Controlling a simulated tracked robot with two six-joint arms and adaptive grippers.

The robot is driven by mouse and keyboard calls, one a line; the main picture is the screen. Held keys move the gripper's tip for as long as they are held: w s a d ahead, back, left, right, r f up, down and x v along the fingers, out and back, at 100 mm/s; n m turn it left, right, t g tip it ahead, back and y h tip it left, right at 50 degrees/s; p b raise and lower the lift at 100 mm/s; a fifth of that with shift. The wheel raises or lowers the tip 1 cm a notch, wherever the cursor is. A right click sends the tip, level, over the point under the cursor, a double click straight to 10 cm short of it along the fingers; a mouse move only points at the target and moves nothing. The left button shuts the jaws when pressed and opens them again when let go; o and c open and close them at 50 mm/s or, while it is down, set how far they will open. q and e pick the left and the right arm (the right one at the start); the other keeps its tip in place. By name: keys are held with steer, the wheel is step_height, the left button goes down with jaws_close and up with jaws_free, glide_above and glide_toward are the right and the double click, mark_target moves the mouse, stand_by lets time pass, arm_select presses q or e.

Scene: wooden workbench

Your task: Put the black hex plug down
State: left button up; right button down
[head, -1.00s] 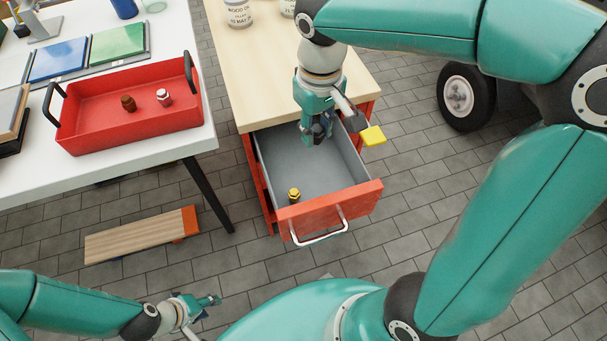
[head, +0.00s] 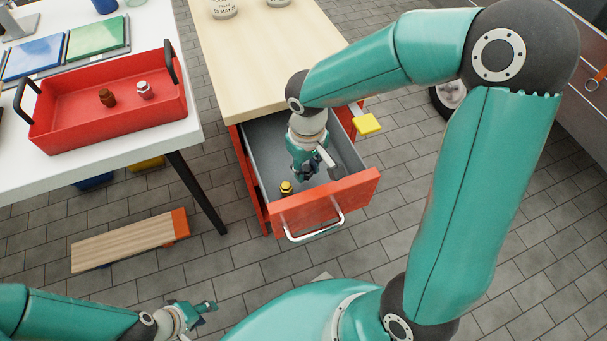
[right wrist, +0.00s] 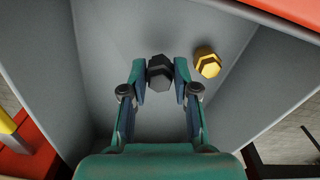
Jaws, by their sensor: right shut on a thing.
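The black hex plug (right wrist: 160,74) is between the fingertips of my right gripper (right wrist: 160,82), which is shut on it. In the head view my right gripper (head: 306,174) points down inside the open drawer (head: 262,150); the plug cannot be made out clearly there. I cannot tell whether the plug touches the drawer floor. A brass hex plug (head: 286,187) stands in the drawer near its front left corner; in the right wrist view (right wrist: 207,63) it is just right of the black plug, apart from it. My left gripper (head: 208,306) is low at the bottom left, away from the drawer.
The orange drawer front with its handle (head: 314,224) and grey side walls surround my right gripper. A red tray (head: 70,130) with a brown plug (head: 107,97) and a silver plug (head: 144,89) stands on the white table. A yellow tab (head: 367,124) is right of the drawer.

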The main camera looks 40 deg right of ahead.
steer(key=shift+f, duration=1.05)
steer(key=shift+f+b, duration=0.2)
steer(key=shift+b, duration=0.15)
steer(key=c, duration=1.2)
jaws_free()
steer(key=shift+r, duration=0.1)
steer(key=shift+o, duration=0.2)
